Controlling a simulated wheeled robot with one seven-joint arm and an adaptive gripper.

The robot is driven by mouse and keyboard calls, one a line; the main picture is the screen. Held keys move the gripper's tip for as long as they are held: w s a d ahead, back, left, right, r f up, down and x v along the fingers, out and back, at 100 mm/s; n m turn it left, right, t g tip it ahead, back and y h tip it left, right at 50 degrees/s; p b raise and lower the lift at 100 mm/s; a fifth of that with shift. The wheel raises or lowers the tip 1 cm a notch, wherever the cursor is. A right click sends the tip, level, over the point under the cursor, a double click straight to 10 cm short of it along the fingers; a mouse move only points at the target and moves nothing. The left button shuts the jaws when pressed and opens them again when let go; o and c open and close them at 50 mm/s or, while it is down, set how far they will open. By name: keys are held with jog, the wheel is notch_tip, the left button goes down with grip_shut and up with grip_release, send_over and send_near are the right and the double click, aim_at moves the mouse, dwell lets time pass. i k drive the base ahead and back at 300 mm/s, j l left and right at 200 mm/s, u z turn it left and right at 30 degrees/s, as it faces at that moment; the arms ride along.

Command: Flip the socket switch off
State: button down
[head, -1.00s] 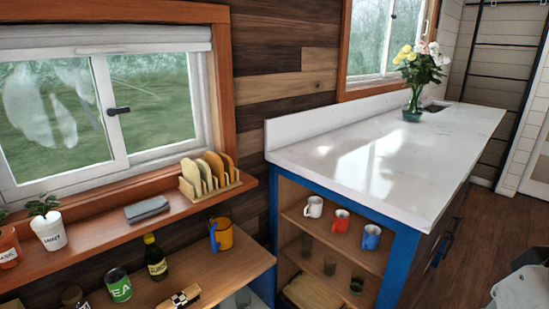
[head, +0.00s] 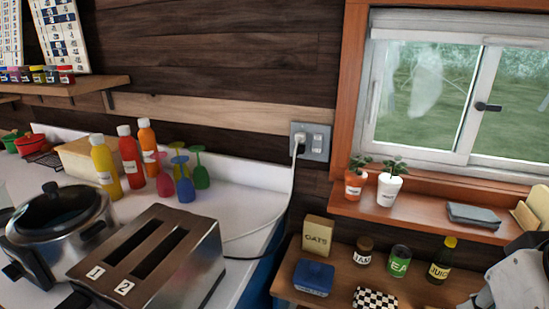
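The socket plate (head: 311,142) is grey and fixed on the dark wood wall in the head view, left of the window frame. A white plug (head: 299,144) sits in its left side, with a white cord hanging down to the counter. Small switches (head: 317,142) show on the plate's right side; whether they are on or off is too small to tell. Part of my arm shows at the lower right edge. My gripper's fingers are not seen, and nothing of mine is near the socket.
A steel toaster (head: 152,262) and a pot-like cooker (head: 62,235) stand on the white counter (head: 236,201) before the socket. Several bottles and coloured goblets (head: 183,178) stand behind them. Right of the counter, a shelf (head: 408,283) holds jars, an oats box (head: 317,236) and a blue box.

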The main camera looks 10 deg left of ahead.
aim_at(317, 138)
jog(key=i+l+u, duration=0.2)
jog(key=u, duration=0.25)
jog(key=i+l+u, duration=0.1)
jog(key=l+u, duration=0.8)
